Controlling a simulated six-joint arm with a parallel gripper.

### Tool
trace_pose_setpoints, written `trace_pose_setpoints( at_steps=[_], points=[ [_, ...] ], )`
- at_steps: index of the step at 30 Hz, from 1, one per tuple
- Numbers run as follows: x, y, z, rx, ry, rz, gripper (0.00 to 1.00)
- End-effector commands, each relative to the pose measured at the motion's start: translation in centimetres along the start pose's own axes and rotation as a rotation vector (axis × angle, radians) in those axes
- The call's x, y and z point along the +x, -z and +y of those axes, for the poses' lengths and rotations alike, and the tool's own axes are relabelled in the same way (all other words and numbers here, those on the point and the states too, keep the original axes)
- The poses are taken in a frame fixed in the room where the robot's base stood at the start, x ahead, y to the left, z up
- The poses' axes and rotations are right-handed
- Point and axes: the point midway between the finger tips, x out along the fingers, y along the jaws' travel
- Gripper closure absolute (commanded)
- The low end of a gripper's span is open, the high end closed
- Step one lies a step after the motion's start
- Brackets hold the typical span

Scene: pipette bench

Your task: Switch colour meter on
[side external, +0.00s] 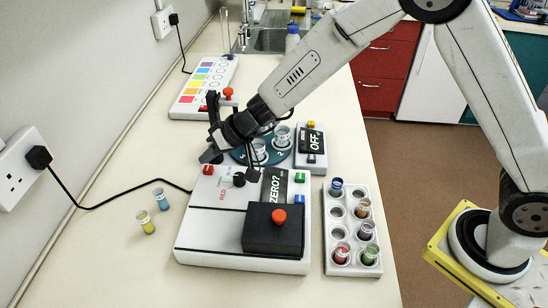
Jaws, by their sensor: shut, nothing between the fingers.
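The colour meter (210,222) is a white box on the bench, with a black lid block (262,238) carrying an orange knob (279,216). Its dark display (274,186) is lit and reads "ZERO?". A red button (208,170) is at its back left corner, and a green button (299,177) and a blue button (299,200) are on the right. A black dial (239,180) sits by coloured filter words. My gripper (210,157) is shut and empty, with its tip just above the red button; I cannot tell whether they touch.
A device reading "OFF" (312,143) and a round teal plate with cups (240,156) stand behind the meter. A rack of vials (336,258) is close on its right. Two loose vials (147,222) (161,199) and a cable (95,207) lie left. The front left bench is clear.

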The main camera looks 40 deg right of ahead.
Motion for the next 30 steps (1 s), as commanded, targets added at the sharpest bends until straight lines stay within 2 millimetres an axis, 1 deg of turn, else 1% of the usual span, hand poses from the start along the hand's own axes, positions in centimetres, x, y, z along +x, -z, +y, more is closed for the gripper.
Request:
trace_pose_setpoints(
  at_steps=[11, 30],
  points=[
    [-0.2, 0.1, -0.1, -0.001, 0.0, 0.0, 1.0],
    [-3.2, 2.3, -2.3, -0.002, 0.001, 0.001, 1.0]
  ],
)
